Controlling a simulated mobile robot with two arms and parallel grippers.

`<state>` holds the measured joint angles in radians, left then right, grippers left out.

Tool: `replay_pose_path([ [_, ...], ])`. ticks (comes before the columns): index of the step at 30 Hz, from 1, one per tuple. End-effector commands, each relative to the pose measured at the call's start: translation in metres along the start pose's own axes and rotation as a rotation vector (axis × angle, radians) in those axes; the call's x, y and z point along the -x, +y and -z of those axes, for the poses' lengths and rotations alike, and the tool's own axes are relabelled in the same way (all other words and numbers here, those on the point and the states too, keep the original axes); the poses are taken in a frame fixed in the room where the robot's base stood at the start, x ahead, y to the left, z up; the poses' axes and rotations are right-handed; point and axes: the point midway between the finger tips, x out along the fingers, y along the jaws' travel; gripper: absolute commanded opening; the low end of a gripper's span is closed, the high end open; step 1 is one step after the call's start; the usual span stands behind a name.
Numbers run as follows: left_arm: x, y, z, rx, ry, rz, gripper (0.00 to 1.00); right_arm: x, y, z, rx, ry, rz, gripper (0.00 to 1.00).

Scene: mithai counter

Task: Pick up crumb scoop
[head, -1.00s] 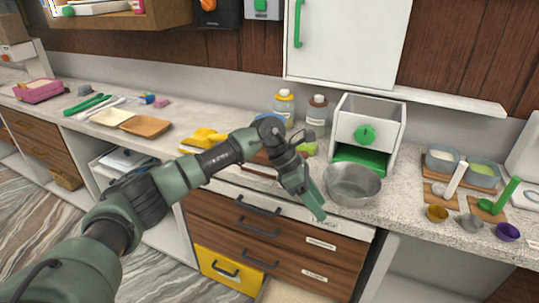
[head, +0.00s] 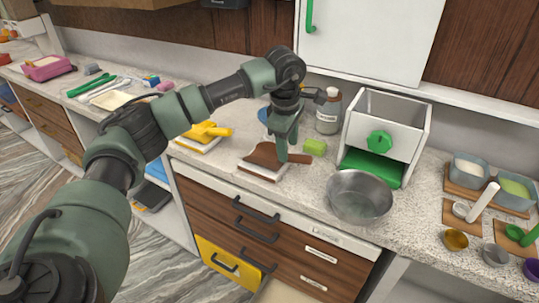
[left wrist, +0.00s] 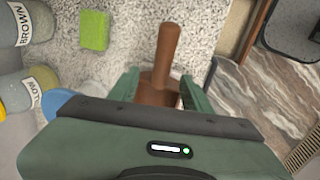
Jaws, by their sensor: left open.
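A brown scoop-like tool with a pale front edge (head: 263,156), seemingly the crumb scoop, lies on the speckled counter near its front edge. Its handle points right, toward the metal bowl. My left gripper (head: 283,153) is over it, pointing down, and hides part of it. In the left wrist view, the open fingers of the left gripper (left wrist: 162,92) stand on either side of the brown tool (left wrist: 167,50) near the base of its handle. I cannot tell whether they touch it. The gripper body hides the rest of the tool. My right gripper is not in view.
A metal bowl (head: 359,196) and a white box with a green knob (head: 385,125) stand to the right. A green sponge (head: 315,146) and bottles (head: 328,112) are behind. A yellow-handled tool (head: 205,135) lies to the left. Small cups sit farther right.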

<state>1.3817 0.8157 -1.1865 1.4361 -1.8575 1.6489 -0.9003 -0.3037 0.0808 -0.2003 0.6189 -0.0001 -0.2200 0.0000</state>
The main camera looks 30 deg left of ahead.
Motion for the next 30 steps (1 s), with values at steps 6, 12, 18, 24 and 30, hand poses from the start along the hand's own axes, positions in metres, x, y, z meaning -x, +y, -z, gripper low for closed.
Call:
replay_pose_path([
  [6,-0.03,-0.002,-0.002,0.0,0.0,0.004,0.49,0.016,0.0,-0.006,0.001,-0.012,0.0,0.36],
  [12,-0.05,-0.002,-0.002,0.0,-0.001,0.001,0.49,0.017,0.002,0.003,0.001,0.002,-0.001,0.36],
  [18,-0.051,-0.002,-0.002,0.0,-0.002,0.0,0.49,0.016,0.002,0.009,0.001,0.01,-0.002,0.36],
  [24,-0.05,-0.002,-0.002,0.0,-0.002,0.0,0.0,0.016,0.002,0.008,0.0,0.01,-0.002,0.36],
  [30,-0.05,-0.002,-0.002,0.001,-0.002,0.0,0.0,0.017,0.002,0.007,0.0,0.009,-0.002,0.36],
])
